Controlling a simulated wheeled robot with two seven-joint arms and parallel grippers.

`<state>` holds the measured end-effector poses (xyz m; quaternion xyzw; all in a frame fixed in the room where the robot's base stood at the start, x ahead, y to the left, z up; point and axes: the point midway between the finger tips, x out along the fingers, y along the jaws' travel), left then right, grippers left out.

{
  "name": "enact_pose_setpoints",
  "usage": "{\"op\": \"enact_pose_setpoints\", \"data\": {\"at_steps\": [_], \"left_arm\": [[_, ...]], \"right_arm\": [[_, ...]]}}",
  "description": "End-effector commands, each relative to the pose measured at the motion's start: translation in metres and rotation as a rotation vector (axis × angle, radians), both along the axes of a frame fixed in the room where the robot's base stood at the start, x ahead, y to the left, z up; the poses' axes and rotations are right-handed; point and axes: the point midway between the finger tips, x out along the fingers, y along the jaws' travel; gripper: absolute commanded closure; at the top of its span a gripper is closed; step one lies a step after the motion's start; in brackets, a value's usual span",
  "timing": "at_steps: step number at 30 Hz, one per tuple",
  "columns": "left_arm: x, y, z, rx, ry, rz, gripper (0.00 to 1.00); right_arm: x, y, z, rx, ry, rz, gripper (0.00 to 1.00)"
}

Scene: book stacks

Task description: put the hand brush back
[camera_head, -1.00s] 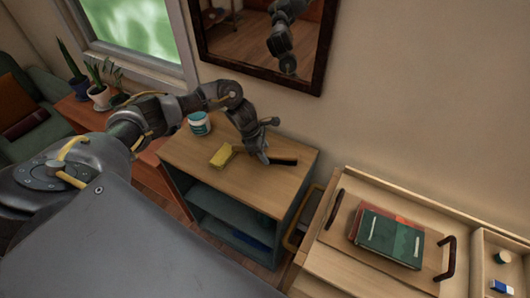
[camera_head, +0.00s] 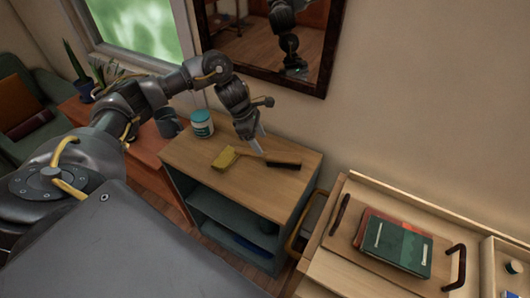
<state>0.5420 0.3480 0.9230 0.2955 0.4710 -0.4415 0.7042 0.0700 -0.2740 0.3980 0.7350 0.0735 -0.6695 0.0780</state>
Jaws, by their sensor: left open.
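The hand brush (camera_head: 283,163) lies on the wooden top of a low cabinet (camera_head: 205,146), with its dark bristle head to the right and a thin light handle to the left. A yellow object (camera_head: 225,158) lies at the handle's left end; I cannot tell whether they touch. My left gripper (camera_head: 264,127) is open and empty, with its fingers apart, close above and behind the handle. The lower fingertip overlaps the handle in the picture; the exact gap cannot be told. My right gripper is not in view.
A white and teal tub (camera_head: 202,124) stands at the cabinet's back left. A tray (camera_head: 338,251) with dark handles bears red and green books (camera_head: 395,243) on the right. A mirror (camera_head: 325,75) hangs behind. The cabinet top's front is clear.

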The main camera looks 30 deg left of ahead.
Motion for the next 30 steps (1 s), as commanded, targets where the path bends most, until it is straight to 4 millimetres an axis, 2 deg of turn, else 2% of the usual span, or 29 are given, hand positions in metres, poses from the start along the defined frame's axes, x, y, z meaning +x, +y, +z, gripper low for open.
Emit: {"op": "enact_pose_setpoints", "data": {"at_steps": [3,9,30], "left_arm": [[-0.002,0.007,0.017,0.000,-0.005,0.001,0.40],[-0.005,0.012,0.032,0.000,-0.002,-0.001,0.40],[-0.006,0.012,0.033,0.000,0.001,0.000,0.40]], "right_arm": [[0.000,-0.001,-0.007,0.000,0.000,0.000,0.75],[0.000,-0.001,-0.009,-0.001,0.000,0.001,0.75],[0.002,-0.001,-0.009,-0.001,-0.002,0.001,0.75]]}}
